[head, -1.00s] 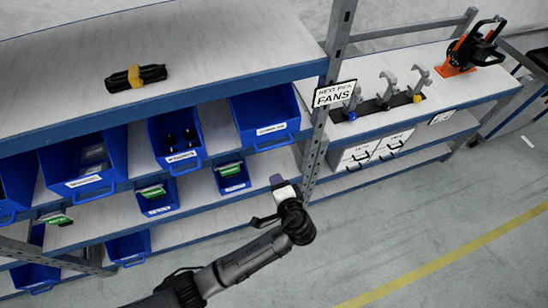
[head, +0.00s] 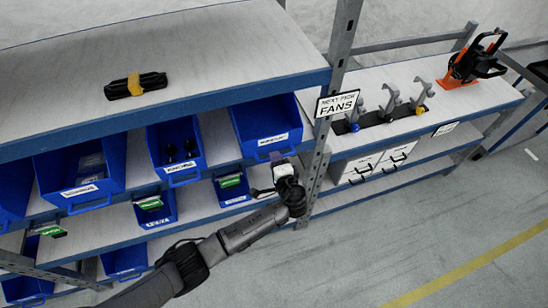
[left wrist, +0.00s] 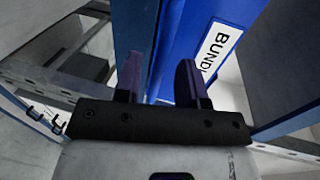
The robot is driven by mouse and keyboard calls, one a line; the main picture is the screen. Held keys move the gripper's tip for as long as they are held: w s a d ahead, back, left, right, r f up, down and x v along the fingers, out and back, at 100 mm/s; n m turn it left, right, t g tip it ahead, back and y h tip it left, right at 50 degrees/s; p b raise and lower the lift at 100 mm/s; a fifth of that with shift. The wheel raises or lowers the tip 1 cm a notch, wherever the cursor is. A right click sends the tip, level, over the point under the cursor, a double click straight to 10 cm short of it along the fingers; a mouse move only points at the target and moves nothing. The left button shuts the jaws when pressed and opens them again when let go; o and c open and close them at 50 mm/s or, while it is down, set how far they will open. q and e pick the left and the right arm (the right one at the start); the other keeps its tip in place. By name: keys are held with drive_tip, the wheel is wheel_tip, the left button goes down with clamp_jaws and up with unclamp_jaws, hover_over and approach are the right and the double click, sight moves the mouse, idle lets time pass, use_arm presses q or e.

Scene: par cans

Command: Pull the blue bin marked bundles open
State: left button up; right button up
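The blue bin (head: 262,112) with a white label on its front sits at the right end of the upper bin row. In the left wrist view a blue bin front (left wrist: 186,30) fills the upper middle, and its white label (left wrist: 218,50) reads "BUND", cut off by the finger and tilt. My left gripper (head: 277,158) is just below that bin's label in the head view. In the left wrist view my left gripper (left wrist: 158,82) has its two dark purple fingers apart, with blue between and behind them. Whether they touch the bin is unclear. My right gripper is not in view.
Other blue bins (head: 78,180) hang left along the same shelf, with smaller ones below. A metal upright (head: 337,60) with a "FANS" sign (head: 338,104) stands just right of the bin. Open floor lies in front.

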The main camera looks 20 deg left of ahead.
use_arm(q)
drive_tip(key=shift+x, duration=1.05)
drive_tip(key=shift+c, duration=0.5)
clamp_jaws()
